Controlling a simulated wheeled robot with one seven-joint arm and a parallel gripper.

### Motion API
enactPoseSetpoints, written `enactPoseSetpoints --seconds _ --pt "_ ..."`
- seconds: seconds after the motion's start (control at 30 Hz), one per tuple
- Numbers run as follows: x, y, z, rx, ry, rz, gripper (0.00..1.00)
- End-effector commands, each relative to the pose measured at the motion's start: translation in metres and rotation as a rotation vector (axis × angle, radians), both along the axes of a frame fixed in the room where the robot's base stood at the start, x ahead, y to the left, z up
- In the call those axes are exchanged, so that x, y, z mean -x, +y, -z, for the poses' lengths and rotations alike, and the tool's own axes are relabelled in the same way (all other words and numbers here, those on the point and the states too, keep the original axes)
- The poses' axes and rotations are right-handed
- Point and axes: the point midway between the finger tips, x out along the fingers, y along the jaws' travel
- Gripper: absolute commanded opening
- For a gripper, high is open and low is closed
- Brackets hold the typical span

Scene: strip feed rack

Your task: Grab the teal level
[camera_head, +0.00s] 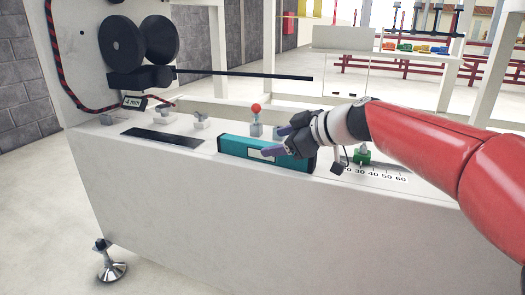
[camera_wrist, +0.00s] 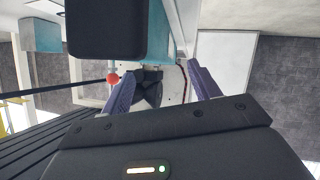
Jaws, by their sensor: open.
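The teal level (camera_head: 235,146) lies lengthwise along the front of the white bench top, with a pale window on its front face. My gripper (camera_head: 272,142) points left over its middle and right part, hiding some of it. One purple finger overlaps the level's front face and the other shows near its top edge. The fingers are apart with nothing visibly clamped; contact with the level cannot be told. In the wrist view, my gripper (camera_wrist: 160,72) is spread, and a teal strip, seemingly the level (camera_wrist: 157,28), shows beside a large black block.
A red-balled post (camera_head: 256,108) stands just behind the level, also in the wrist view (camera_wrist: 112,78). Black reels (camera_head: 140,42) and a long dark strip (camera_head: 245,75) are behind left. A green block (camera_head: 362,155) and number scale (camera_head: 375,171) lie right. Small grey blocks stand left.

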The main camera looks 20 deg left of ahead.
Motion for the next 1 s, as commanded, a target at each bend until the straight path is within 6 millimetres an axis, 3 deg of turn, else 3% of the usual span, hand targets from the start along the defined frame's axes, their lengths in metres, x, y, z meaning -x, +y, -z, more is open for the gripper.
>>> enactPoseSetpoints --seconds 0.23,0.53,1.0 --pt "-0.010 0.028 0.018 0.000 0.001 -0.003 0.61" --pt "-0.011 0.030 0.021 0.002 0.000 0.001 0.60" --pt "-0.011 0.030 0.021 0.003 0.002 0.000 0.00"
